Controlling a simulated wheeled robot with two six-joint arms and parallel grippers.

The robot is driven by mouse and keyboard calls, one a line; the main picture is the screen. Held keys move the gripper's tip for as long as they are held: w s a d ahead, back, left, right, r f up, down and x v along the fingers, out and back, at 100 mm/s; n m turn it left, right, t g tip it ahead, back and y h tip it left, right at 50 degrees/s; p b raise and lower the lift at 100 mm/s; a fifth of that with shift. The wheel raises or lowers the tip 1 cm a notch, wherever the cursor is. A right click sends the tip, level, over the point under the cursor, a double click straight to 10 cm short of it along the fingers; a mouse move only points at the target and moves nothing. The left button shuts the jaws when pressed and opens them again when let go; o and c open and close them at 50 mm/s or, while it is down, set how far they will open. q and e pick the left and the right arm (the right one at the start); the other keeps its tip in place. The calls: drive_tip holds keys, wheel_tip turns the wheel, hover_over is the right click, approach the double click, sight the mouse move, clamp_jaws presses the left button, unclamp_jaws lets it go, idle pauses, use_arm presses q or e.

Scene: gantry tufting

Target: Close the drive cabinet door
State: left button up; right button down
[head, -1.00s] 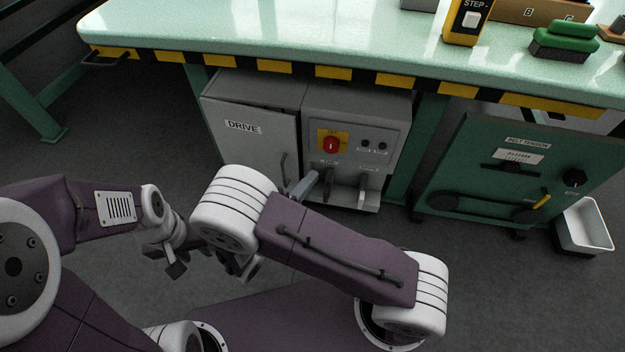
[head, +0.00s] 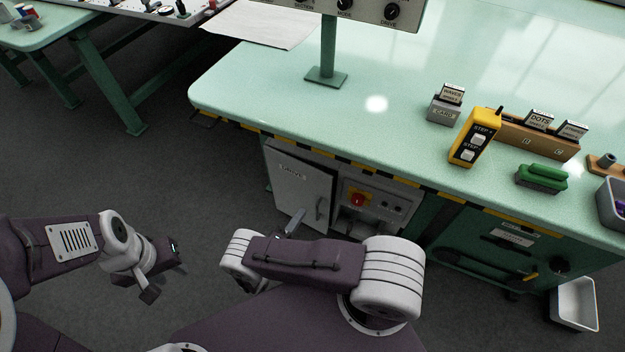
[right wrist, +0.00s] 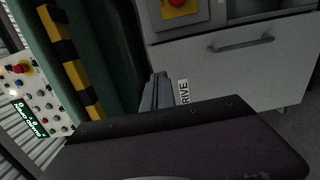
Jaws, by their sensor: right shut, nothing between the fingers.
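The drive cabinet (head: 375,199) stands under the table. Its pale grey door (head: 300,190), labelled DRIVE, has a dark upright handle near its right edge. A dark wedge along its top suggests it stands slightly ajar. In the right wrist view the door (right wrist: 225,75) fills the upper right, its handle (right wrist: 240,42) clear of my fingers. My right gripper (right wrist: 157,92) is shut and empty, in front of the DRIVE label; contact cannot be told. In the head view its finger (head: 293,222) shows left of the handle. My left gripper (head: 160,270) is away to the left over floor; its jaw gap is unclear.
The green table (head: 300,100) overhangs the cabinet with a yellow-black striped edge. A red switch (head: 357,201) sits right of the door. A green belt-tension unit (head: 490,250) and white bin (head: 575,305) stand further right. The floor left of the cabinet is clear.

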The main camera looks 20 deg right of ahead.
sight(324, 179)
drive_tip(key=x, duration=1.3)
drive_tip(key=shift+w+d+b, duration=0.15)
drive_tip(key=shift+d+b, duration=0.25)
